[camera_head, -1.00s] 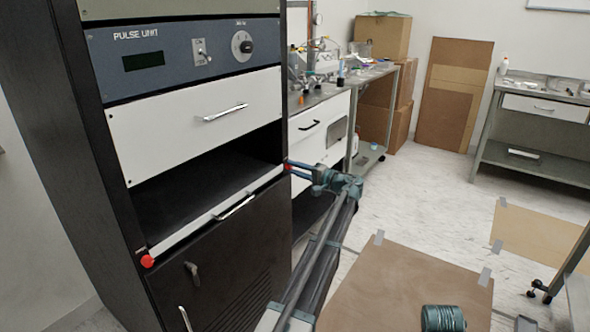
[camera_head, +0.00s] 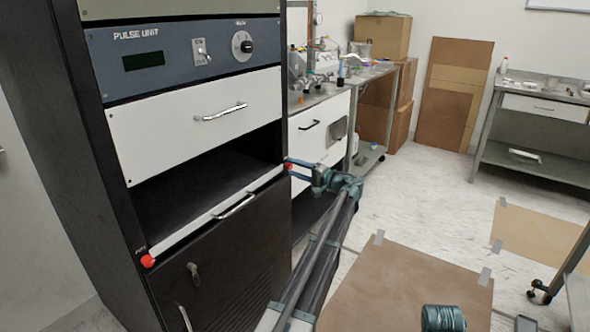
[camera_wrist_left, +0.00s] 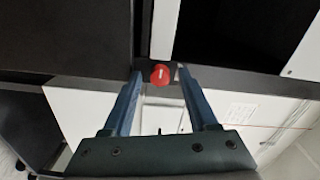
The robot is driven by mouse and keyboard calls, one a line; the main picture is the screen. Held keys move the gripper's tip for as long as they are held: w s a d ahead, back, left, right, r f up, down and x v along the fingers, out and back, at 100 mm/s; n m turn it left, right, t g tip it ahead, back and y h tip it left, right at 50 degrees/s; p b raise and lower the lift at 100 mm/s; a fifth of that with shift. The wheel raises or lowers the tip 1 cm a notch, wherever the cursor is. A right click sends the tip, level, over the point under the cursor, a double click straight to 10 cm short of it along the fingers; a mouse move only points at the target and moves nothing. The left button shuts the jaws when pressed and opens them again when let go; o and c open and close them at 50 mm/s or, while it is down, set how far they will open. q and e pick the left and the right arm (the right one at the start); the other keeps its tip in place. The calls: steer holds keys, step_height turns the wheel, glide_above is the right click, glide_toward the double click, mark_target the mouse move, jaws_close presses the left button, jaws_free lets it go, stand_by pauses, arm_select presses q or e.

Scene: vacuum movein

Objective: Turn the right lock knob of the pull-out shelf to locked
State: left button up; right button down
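The pull-out shelf's front rail (camera_head: 205,220) is white with a metal handle and sits in the black rack. The right red lock knob (camera_head: 289,166) is at its right end, partly hidden by my left gripper (camera_head: 293,167). In the left wrist view the knob (camera_wrist_left: 160,74) has a pale mark on its face, running roughly upright in the picture. The fingers of my left gripper (camera_wrist_left: 160,76) are open around it, one on each side, with small gaps visible. The left red knob (camera_head: 148,261) is at the rail's other end. My right gripper is out of view.
A white drawer (camera_head: 195,115) and the pulse unit panel (camera_head: 170,58) are above the shelf opening. A black door (camera_head: 225,265) is below it. A workbench (camera_head: 335,100) stands behind, to the right of the rack.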

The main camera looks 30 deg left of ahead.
arm_select(q)
steer(key=s+d, duration=0.1)
steer(key=d, duration=1.2)
steer(key=shift+d, duration=0.35)
steer(key=s+d+f+m+h, duration=0.1)
steer(key=s+d+f+h, duration=0.3)
steer(key=s+d+f, duration=0.4)
steer(key=s+d+f+m+h, duration=0.2)
steer(key=s+d+f+h, duration=0.4)
steer(key=s, duration=0.4)
steer(key=s+d+f+m+g+h, duration=0.1)
steer(key=s+d+f+h, duration=0.25)
steer(key=s+d, duration=0.5)
steer(key=s+d+f+m+h, duration=0.1)
steer(key=s+d+f+h, duration=0.4)
steer(key=s, duration=0.6)
step_height(320, 180, up, 31)
steer(key=d+y+p, duration=0.1)
steer(key=d+p, duration=0.1)
steer(key=p, duration=2.8)
steer(key=shift+w+r+y+p, duration=0.15)
steer(key=shift+w+y+p, duration=0.1)
steer(key=shift+y+p, duration=0.1)
